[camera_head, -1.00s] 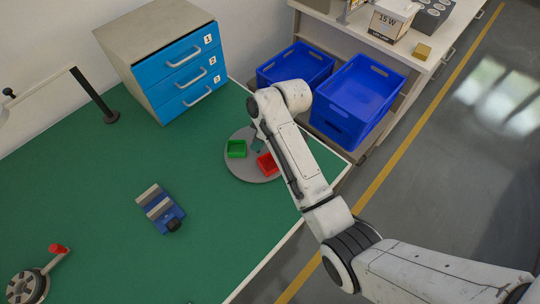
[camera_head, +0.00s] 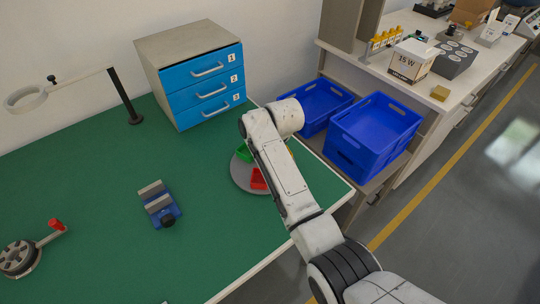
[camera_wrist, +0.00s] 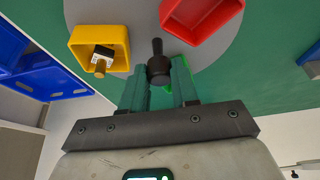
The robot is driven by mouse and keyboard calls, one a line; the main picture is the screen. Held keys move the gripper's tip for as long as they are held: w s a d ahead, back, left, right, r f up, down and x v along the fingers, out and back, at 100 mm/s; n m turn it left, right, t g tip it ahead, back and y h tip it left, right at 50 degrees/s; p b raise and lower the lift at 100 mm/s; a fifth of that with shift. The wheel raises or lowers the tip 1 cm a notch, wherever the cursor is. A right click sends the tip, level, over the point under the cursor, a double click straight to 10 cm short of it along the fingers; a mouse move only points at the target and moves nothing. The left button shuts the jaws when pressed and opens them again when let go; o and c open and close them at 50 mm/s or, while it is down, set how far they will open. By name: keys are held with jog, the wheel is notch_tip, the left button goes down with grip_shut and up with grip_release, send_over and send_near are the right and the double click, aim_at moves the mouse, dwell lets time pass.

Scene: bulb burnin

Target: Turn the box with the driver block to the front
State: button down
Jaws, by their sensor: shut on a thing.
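A round grey turntable (camera_head: 240,182) stands on the green bench and carries small open boxes. The yellow box (camera_wrist: 76,35) holds a small black-and-white block with a brass-coloured stub, which looks like the driver block (camera_wrist: 103,58). The red box (camera_head: 258,178) also shows in the wrist view (camera_wrist: 203,18). The green box (camera_head: 243,153) is on the far left part of the disc, partly behind my arm. My gripper (camera_wrist: 160,74) has its green fingers shut on a black knob (camera_wrist: 158,62) over the turntable. My arm hides the gripper in the head view.
A blue drawer unit (camera_head: 205,85) stands behind the turntable. A blue vise-like fixture (camera_head: 160,205) and a crank wheel with a red knob (camera_head: 20,258) are on the bench at left. Blue crates (camera_head: 375,130) stand right of the bench. The bench between is clear.

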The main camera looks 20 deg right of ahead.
jog(key=shift+a+m+t+h+p, duration=0.15)
jog(key=shift+m+h, duration=0.25)
jog(key=shift+m, duration=0.6)
jog(key=shift+d+m+t+h+p, duration=0.15)
jog(key=shift+m+h, duration=0.25)
jog(key=shift+m, duration=0.6)
jog(key=shift+a+m+h+b, duration=0.1)
jog(key=shift+m+h+b, duration=0.2)
jog(key=shift+m, duration=0.65)
jog(key=shift+a+m+h+b, duration=0.1)
jog(key=shift+m+h, duration=0.3)
jog(key=shift+m, duration=0.55)
jog(key=shift+a+f+m+g+h+b, duration=0.1)
jog(key=shift+m+g+h+b, duration=0.2)
jog(key=shift+m+b, duration=0.45)
jog(key=shift+m+g+h+b, duration=0.2)
jog(key=shift+m+h+b, duration=0.15)
jog(key=shift+m, duration=0.8)
jog(key=shift+w+m+g+h+b, duration=0.1)
jog(key=shift+m+g+h+b, duration=0.25)
jog(key=shift+m+b, duration=0.75)
jog(key=shift+m, duration=0.7)
jog(key=c, duration=0.9)
grip_release()
jog(key=shift+o, duration=0.2)
